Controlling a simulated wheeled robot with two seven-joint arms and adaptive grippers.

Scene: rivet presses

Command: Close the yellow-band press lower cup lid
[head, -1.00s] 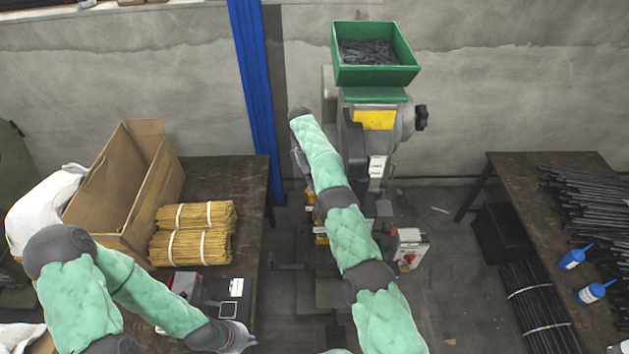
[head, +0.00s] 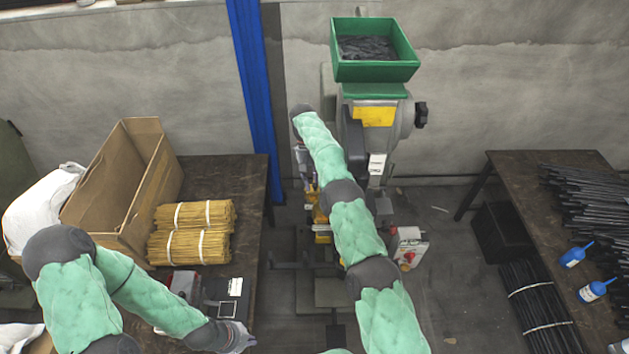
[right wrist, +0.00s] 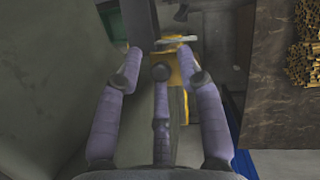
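The yellow-band press (head: 374,116) stands at the back centre with a green bin on top. My right arm reaches up across its left front. My right gripper (head: 304,168) is at the left side of the press, partly behind the arm. In the right wrist view its fingers (right wrist: 160,62) are spread with nothing between them. A yellow part (right wrist: 184,72) of the press lies just beyond the fingertips, with a light flat piece (right wrist: 177,40) on it. I cannot tell whether that piece is the lower cup lid. My left gripper (head: 240,340) is low over the left table, its fingers unclear.
The left table (head: 255,190) holds a cardboard box (head: 120,190), bundled yellow rods (head: 192,232) and a small device (head: 226,308).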

